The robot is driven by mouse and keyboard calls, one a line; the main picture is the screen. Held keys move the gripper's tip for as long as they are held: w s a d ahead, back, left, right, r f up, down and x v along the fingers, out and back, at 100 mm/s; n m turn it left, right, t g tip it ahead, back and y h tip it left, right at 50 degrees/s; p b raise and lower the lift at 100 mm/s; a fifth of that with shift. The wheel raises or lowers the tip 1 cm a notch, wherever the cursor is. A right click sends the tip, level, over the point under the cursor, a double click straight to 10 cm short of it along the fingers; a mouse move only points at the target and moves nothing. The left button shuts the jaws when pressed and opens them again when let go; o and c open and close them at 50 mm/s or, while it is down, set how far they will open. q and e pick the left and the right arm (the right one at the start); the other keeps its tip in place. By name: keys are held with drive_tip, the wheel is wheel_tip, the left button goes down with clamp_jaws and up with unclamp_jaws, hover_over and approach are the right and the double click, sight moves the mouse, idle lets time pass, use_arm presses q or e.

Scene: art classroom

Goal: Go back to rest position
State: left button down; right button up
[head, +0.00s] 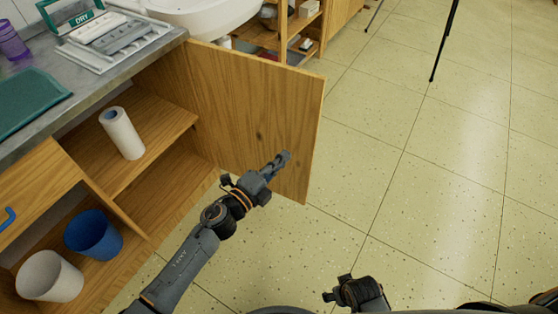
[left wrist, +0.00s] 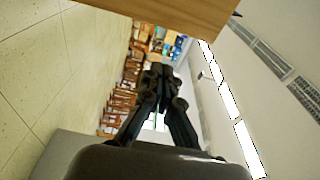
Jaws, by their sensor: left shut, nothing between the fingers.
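My left gripper (head: 279,162) is shut and empty. In the head view it is in front of the open wooden cabinet door (head: 255,105), near the door's lower right part; I cannot tell whether it touches. In the left wrist view the left gripper's fingers (left wrist: 158,85) are together, and a wooden panel (left wrist: 190,12) crosses the top.
The open cabinet holds a paper towel roll (head: 122,134), a blue bin (head: 93,236) and a white bin (head: 48,277). A counter with a green tray (head: 28,100) and a sink (head: 205,15) are above.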

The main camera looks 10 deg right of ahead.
use_arm(q)
drive_tip(key=shift+s+a+f, duration=0.1)
drive_tip(key=shift+s+a, duration=0.35)
drive_tip(key=shift+s, duration=0.05)
use_arm(e)
drive_tip(key=shift+f, duration=0.25)
